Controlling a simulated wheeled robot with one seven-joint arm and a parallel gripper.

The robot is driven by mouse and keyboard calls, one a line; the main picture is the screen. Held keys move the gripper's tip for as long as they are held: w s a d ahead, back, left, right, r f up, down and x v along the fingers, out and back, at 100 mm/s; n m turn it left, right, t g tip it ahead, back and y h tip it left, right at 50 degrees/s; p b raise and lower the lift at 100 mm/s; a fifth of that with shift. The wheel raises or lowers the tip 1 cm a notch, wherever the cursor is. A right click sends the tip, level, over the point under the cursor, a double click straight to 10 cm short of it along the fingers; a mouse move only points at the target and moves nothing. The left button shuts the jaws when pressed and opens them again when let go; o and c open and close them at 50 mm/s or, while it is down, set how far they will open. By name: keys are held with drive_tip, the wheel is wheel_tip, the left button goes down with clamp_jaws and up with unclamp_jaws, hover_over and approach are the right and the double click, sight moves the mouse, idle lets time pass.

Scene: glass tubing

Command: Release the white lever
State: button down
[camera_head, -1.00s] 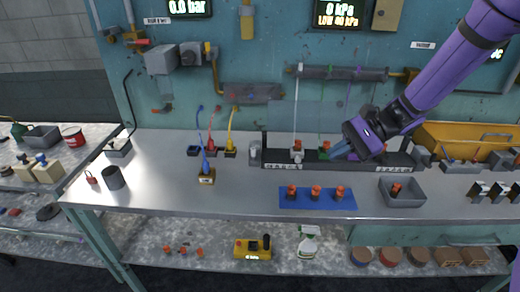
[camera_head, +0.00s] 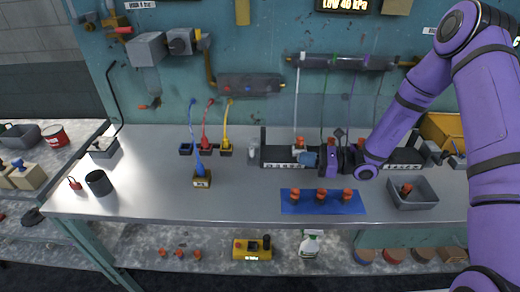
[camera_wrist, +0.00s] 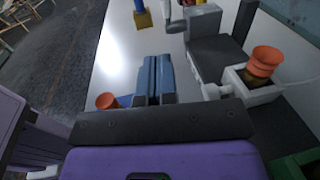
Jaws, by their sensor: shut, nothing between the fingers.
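My gripper (camera_head: 309,158) is at the front of the dark rack (camera_head: 277,154), its blue fingers together and empty. In the wrist view the fingers (camera_wrist: 153,78) point over the bare bench, beside the rack (camera_wrist: 222,55). A white holder (camera_wrist: 252,90) with an orange-capped fitting (camera_wrist: 265,60) sits on the rack to the right of the fingers. A short white lever-like piece (camera_wrist: 214,91) sticks out of this holder towards the fingers, with a gap between them. In the head view the holder's orange cap (camera_head: 300,140) shows just above the gripper; the lever is hidden or too small there.
A blue mat (camera_head: 290,207) with orange-capped fittings lies in front of the rack. A grey bin (camera_head: 425,195) stands at its right. Thin tubes rise behind the rack. The left bench top is mostly clear.

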sight(252, 152)
drive_tip(key=shift+w+f+m, duration=0.3)
drive_tip(key=shift+w+f, duration=0.05)
drive_tip(key=shift+f, duration=0.1)
drive_tip(key=x, duration=1.4)
drive_tip(key=shift+w+r, duration=0.1)
